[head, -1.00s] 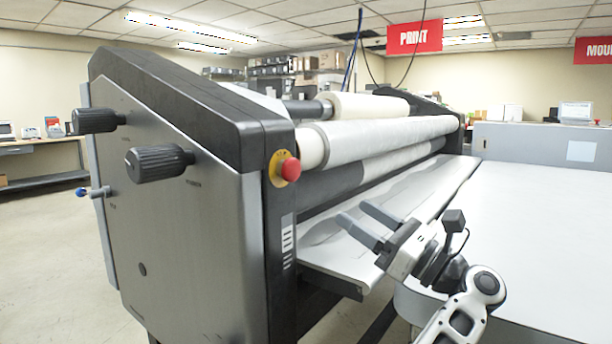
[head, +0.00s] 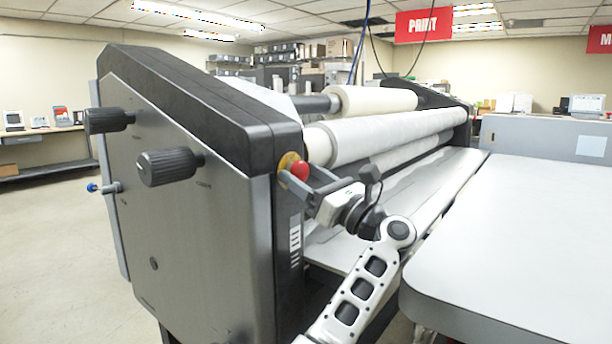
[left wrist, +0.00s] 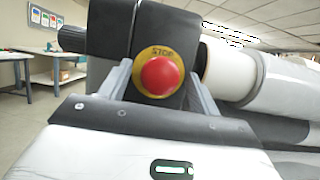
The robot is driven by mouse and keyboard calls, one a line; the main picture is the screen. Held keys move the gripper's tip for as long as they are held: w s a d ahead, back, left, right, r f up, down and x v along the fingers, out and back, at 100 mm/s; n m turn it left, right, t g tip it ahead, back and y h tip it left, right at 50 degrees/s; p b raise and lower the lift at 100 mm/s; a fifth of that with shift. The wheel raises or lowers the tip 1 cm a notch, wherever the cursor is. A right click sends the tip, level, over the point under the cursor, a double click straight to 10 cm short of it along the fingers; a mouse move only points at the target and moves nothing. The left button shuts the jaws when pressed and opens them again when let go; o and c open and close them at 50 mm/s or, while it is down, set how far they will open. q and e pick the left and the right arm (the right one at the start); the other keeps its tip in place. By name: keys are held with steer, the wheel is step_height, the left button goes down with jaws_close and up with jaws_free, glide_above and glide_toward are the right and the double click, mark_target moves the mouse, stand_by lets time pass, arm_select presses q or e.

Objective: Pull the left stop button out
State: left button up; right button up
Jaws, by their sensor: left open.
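The left stop button (head: 299,170) is a red mushroom button on a yellow plate at the near end of the laminator's dark end frame. In the left wrist view the red button (left wrist: 161,76) sits centred between the two fingers, with the word STOP above it on the yellow ring (left wrist: 160,52). My left gripper (head: 298,178) is open, its fingers on either side of the button. I cannot tell whether the fingers touch it. My right gripper is in neither view.
The laminator's grey side panel (head: 190,235) carries two black knobs (head: 170,166) and a small blue-tipped lever (head: 92,187). White rollers (head: 385,137) run away behind the button. A white table (head: 520,220) stands at the right. Open floor (head: 60,260) lies at the left.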

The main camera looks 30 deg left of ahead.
arm_select(q)
jaws_close()
steer(key=shift+d+f+b, duration=0.3)
steer(key=shift+d+b, duration=0.2)
steer(key=shift+b, duration=0.4)
steer(key=shift+d+r, duration=0.1)
steer(key=shift+d, duration=0.15)
steer(key=shift+r, duration=0.1)
steer(key=shift+c, duration=2.1)
jaws_free()
steer(key=o, duration=0.4)
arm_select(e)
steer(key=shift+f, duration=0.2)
